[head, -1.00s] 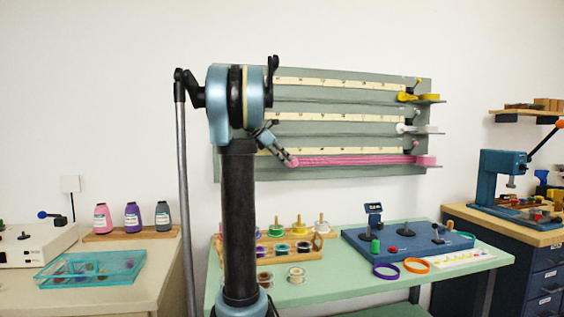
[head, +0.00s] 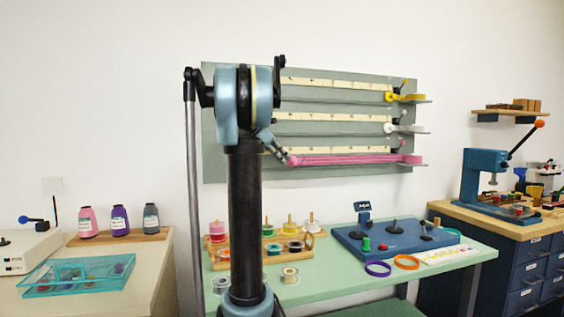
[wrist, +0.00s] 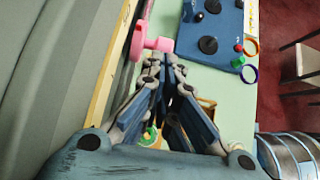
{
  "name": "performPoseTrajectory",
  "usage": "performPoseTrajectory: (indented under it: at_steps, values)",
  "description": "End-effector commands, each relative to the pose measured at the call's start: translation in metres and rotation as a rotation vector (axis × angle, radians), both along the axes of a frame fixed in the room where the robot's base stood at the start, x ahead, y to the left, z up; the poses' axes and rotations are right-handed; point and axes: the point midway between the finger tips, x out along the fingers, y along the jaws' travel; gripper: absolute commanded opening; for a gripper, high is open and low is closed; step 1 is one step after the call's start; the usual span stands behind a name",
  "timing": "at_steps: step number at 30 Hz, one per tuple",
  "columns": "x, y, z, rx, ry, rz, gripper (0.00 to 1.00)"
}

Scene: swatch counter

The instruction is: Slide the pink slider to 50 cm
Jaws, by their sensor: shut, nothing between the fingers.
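The pink slider (head: 294,161) is on the lowest rail of the grey wall board (head: 330,103). A pink band (head: 350,160) runs from it to a pink roll at the rail's right end. In the wrist view the slider's round pink knob (wrist: 165,44) is just beyond my fingertips. My gripper (head: 286,158) is shut and empty, at the slider's left side in the head view; whether they touch I cannot tell. It also shows in the wrist view (wrist: 164,62). The cream scale (head: 340,151) above the rail is partly hidden by my arm, and its figures are too small to read.
Yellow (head: 391,97) and white (head: 388,128) sliders are at the right of the upper rails. Below stands a green table (head: 330,290) with a blue device (head: 385,238), spools and rings. A blue press (head: 485,175) is at the right. The wall in front of the board is clear.

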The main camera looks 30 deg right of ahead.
Motion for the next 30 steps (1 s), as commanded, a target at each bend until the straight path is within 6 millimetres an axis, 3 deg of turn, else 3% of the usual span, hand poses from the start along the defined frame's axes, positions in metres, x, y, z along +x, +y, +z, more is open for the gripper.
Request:
performPoseTrajectory:
  at_steps: [18,30]
  values:
    - [0.010,0.077,0.077,0.000,0.001,0.001,0.00]
    - [0.012,0.091,0.094,0.000,0.001,-0.004,0.00]
